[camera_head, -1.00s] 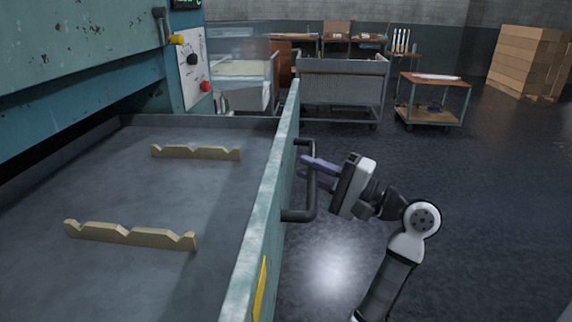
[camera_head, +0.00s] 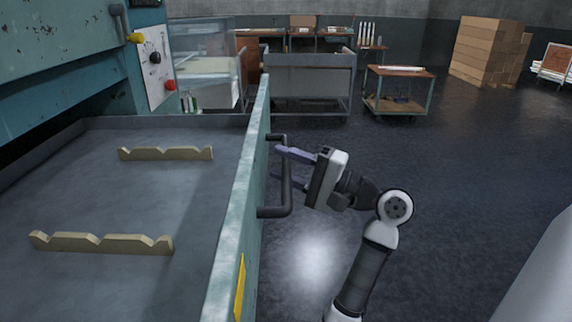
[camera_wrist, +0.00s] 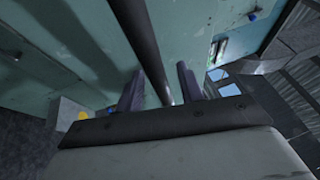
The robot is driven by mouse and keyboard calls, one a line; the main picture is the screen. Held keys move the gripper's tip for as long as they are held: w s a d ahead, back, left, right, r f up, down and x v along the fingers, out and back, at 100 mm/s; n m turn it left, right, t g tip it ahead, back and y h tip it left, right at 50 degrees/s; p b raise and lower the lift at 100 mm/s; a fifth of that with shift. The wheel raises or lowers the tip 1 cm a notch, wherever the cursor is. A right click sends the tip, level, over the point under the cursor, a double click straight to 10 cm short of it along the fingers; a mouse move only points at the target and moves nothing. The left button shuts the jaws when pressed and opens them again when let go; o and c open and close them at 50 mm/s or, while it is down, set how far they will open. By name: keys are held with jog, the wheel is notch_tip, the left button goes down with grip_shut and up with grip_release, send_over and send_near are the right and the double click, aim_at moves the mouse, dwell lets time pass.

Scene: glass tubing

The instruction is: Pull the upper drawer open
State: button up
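The upper drawer (camera_head: 246,190) stands pulled out of the teal machine, its long front panel running away from me. Its dark handle (camera_head: 288,190) sticks out on the right of that panel. My gripper (camera_head: 278,163) is at the handle, its purple fingers reaching left past the bar. In the wrist view the handle bar (camera_wrist: 143,40) runs between the two fingers of my gripper (camera_wrist: 160,88). The fingers are spread apart, one on each side of the bar. I cannot tell whether either touches it.
Two notched wooden supports (camera_head: 100,243) lie in the drawer's grey tray. A control panel (camera_head: 155,65) with a red button is on the machine. A metal cart (camera_head: 310,80), a small trolley (camera_head: 398,90) and stacked boxes (camera_head: 488,50) stand behind. The floor right of the drawer is clear.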

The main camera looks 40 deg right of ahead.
jog(key=b+v, duration=0.2)
jog(key=v, duration=1.1)
jog(key=shift+s+d+b, duration=0.2)
jog(key=shift+s+b, duration=0.1)
jog(key=shift+b, duration=0.05)
